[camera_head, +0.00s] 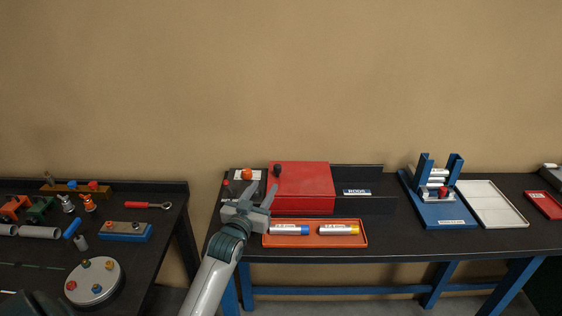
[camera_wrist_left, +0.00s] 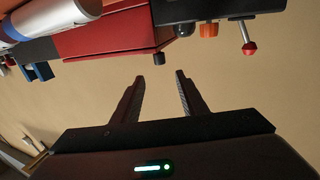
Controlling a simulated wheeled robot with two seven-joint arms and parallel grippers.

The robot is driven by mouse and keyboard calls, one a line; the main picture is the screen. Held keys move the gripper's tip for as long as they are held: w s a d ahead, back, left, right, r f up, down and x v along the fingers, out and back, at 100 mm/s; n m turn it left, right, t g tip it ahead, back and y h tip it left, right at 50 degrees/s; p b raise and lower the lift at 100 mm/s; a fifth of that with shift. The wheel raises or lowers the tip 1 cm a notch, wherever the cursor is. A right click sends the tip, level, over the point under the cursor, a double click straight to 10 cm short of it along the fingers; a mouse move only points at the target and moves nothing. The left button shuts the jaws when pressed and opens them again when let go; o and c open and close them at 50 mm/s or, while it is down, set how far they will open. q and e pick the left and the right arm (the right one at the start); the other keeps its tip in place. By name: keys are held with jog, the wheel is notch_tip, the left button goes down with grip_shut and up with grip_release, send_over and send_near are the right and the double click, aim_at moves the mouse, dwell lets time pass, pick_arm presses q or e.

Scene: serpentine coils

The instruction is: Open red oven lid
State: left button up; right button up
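The red oven (camera_head: 305,190) is a box on the dark right-hand table, with its flat red lid (camera_head: 302,175) down. A dark knob (camera_head: 277,169) shows at the lid's left corner. My left gripper (camera_head: 262,190) is open and empty at the oven's left front side, overlapping its edge in the head view. In the left wrist view the open fingers (camera_wrist_left: 161,78) have bare wall between them. The red oven (camera_wrist_left: 110,36) and a black knob (camera_wrist_left: 159,59) show above the fingertips there, apart from them. My right gripper is not in view.
An orange tray (camera_head: 365,240) with two labelled tubes lies in front of the oven. A red-ball lever (camera_wrist_left: 249,47) shows in the left wrist view. The left table holds several tools.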

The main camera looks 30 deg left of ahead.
aim_at(300, 172)
pick_arm(q)
jog(key=p+x, duration=0.4)
jog(key=x, duration=1.1)
jog(key=shift+d+r+p, duration=0.1)
jog(key=shift+r+p, duration=0.05)
jog(key=shift+p, duration=0.2)
jog(key=shift+x, duration=0.95)
jog(key=shift+c, duration=0.3)
grip_shut()
